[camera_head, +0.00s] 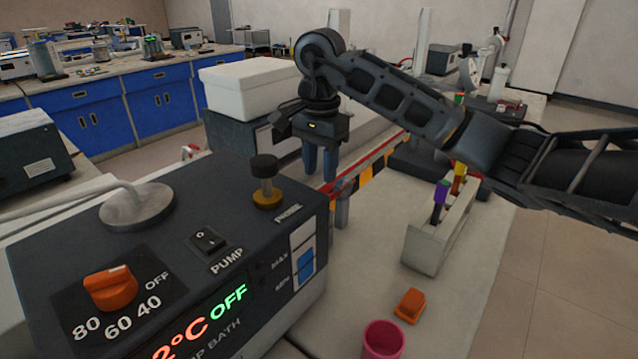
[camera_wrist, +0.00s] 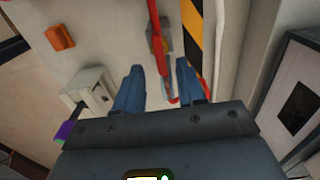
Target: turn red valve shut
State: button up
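My gripper (camera_head: 320,178) points down over the bench, beyond the dark water bath. Its two blue fingers are apart, with nothing held; the wrist view shows the gap (camera_wrist: 159,67) between them. A long thin red bar (camera_wrist: 155,35), apparently the valve's handle, runs down that view into the gap. A grey and brass-coloured body (camera_wrist: 160,44) shows beneath it. Red parts (camera_head: 343,185) show just right of the fingertips in the head view. No contact is clear, and I cannot tell the height of the fingers above the bar.
The water bath (camera_head: 235,190) with a black-topped brass knob (camera_head: 265,180) stands in front. A tube rack (camera_head: 430,250), an orange block (camera_head: 409,305) and a pink cup (camera_head: 383,340) are to the right. A yellow-black striped edge (camera_wrist: 192,45) runs beside the bar. A white box (camera_head: 250,85) stands behind.

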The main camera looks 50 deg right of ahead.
jog(key=shift+f, duration=2.15)
grip_shut()
